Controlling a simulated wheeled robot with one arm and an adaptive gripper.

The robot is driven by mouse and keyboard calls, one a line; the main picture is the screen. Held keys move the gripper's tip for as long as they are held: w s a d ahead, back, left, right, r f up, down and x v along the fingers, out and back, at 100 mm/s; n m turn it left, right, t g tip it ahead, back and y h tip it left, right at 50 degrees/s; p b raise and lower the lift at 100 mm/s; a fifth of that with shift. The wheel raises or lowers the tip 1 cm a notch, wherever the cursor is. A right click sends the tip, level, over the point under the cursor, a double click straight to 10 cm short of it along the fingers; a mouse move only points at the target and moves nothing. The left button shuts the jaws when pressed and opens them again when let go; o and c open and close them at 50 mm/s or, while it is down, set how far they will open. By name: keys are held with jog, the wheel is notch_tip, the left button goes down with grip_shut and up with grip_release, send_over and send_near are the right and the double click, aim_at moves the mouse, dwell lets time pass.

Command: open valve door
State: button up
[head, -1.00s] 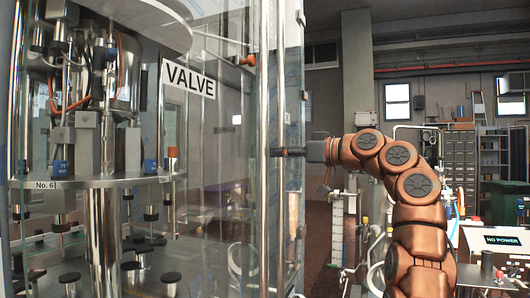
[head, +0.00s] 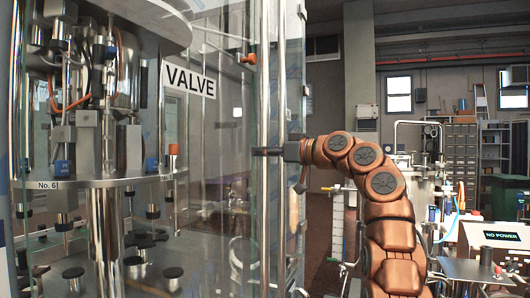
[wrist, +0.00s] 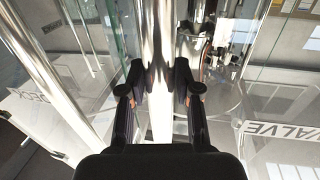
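The valve door is a clear glass panel marked VALVE (head: 190,79), in the left half of the head view. It also shows at the right of the wrist view, with its VALVE label (wrist: 285,131). A vertical shiny metal bar, the handle (head: 262,215), runs along the door near its edge. In the wrist view the bar (wrist: 160,118) passes between my two fingers. My gripper (wrist: 160,88) is open around the bar, with a narrow gap apparent on each side. In the head view my gripper (head: 267,151) reaches across the bar from the right.
Behind the glass stands valve machinery with a round metal plate (head: 100,182). Another glass panel with a sign (wrist: 35,105) and a slanted metal bar (wrist: 55,80) lie at the left of the wrist view. A NO POWER machine (head: 500,238) stands at the right.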

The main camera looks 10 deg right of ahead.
grip_shut()
dwell(0.3)
